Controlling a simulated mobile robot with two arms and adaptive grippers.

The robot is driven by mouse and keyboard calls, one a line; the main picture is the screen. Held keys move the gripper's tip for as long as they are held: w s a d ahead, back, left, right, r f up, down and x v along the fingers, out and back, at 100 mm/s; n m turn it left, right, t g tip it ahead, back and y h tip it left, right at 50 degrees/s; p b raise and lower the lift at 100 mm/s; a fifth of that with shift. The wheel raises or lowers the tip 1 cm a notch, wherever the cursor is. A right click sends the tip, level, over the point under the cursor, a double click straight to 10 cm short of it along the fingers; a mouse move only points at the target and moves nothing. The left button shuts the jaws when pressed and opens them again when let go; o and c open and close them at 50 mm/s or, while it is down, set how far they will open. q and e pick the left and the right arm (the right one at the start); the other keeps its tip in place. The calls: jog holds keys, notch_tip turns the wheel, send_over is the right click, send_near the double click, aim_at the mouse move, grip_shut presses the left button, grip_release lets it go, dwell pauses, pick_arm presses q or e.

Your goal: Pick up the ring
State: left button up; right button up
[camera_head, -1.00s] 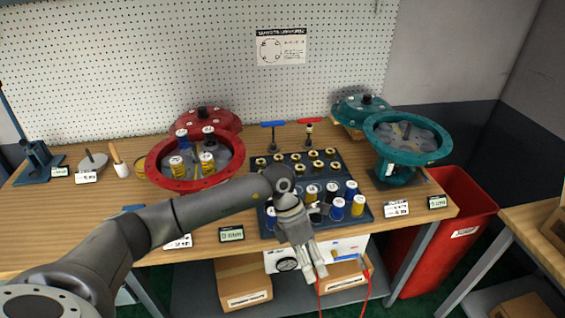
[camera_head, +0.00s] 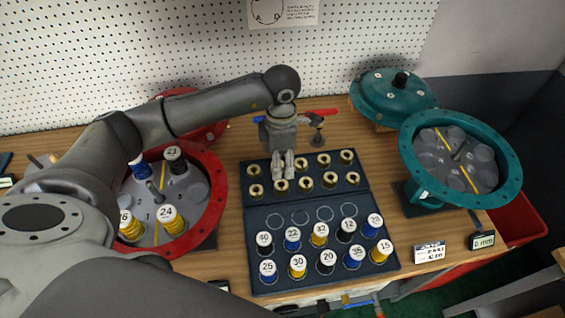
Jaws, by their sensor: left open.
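Several brass rings with dark centres sit in two rows on the back part of the dark tray (camera_head: 324,210). One brass ring (camera_head: 323,160) is in the back row and another (camera_head: 329,180) is in the front row. My left gripper (camera_head: 284,177) points down over the left-centre of these rows, with its fingers open. The fingers partly cover the rings beneath, and I cannot tell whether they touch one. My right gripper is not in view.
Numbered spools (camera_head: 319,233) stand on the tray's front half. A red flanged housing (camera_head: 209,213) holding spools is at left, partly behind my arm. A teal housing (camera_head: 510,170) and teal cover (camera_head: 393,97) are at right. Bare wood (camera_head: 385,172) lies right of the tray.

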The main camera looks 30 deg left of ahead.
pick_arm(q)
jog(key=p, duration=0.1)
send_over(281, 183)
jog(key=s, duration=0.1)
jog(key=f, duration=0.4)
jog(key=shift+d+f, duration=0.2)
jog(key=shift+d, duration=0.15)
jog(key=shift+f, duration=0.35)
jog(key=shift+f+p, duration=0.3)
jog(key=shift+p, duration=0.15)
notch_tip(281, 183, down, 3)
jog(key=shift+a+f+p, duration=0.1)
jog(key=shift+f+p, duration=0.1)
jog(key=shift+p, duration=0.7)
jog(key=shift+f, duration=0.4)
jog(key=shift+w+f, duration=0.1)
jog(key=shift+f, duration=0.2)
jog(key=shift+c, duration=0.8)
jog(key=c, duration=0.9)
jog(key=shift+c, duration=0.6)
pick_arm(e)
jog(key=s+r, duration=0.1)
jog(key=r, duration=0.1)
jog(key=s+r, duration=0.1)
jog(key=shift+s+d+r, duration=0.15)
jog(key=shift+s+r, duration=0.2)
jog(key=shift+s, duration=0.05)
